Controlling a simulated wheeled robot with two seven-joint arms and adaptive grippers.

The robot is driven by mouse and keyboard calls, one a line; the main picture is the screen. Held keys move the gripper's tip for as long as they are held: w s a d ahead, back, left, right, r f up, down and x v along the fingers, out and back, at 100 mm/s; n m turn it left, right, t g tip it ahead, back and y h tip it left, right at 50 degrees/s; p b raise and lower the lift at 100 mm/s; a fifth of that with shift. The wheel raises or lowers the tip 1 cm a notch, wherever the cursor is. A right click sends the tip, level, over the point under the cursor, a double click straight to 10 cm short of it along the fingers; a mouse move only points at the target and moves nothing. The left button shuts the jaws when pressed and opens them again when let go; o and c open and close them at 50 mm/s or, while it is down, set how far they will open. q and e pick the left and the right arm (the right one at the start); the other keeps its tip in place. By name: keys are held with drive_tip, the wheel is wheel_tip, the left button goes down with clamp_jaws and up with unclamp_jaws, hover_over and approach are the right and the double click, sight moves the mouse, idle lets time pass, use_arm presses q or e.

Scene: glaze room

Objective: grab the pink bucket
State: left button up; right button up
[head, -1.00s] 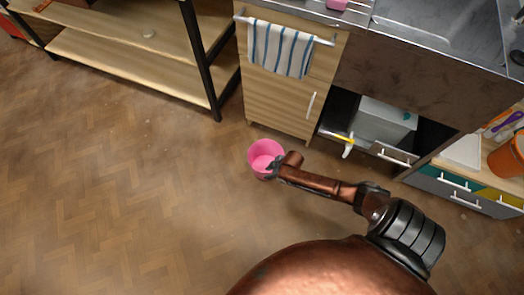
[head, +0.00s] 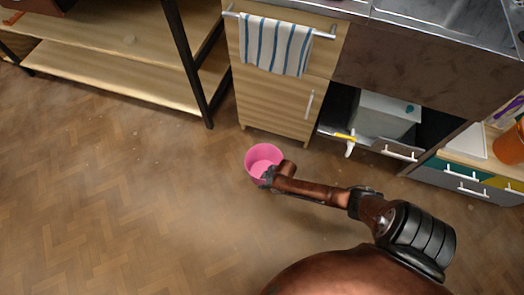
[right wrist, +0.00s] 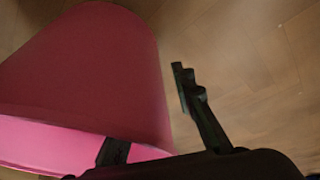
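The pink bucket (head: 262,152) stands on the floor in front of the wooden cabinet, open side up. My right gripper (head: 268,175) is at its near right rim. In the right wrist view, the bucket's pink wall (right wrist: 95,75) fills the left side. There my right gripper (right wrist: 148,108) is open, its fingers spread. One finger reaches in past the rim, its tip hidden by the wall. The other is outside the bucket, with a gap visible between it and the wall. My left gripper is not in view.
A wooden cabinet (head: 270,103) with a striped towel (head: 275,46) stands behind the bucket. A black-framed shelf (head: 120,78) is at the upper left. An open bay with a grey box (head: 385,115) and a drawer unit (head: 465,178) are at the right. Floor to the left is clear.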

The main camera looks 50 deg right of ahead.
drive_tip(key=shift+r, duration=0.1)
drive_tip(key=shift+c, duration=0.2)
clamp_jaws()
idle(0.4)
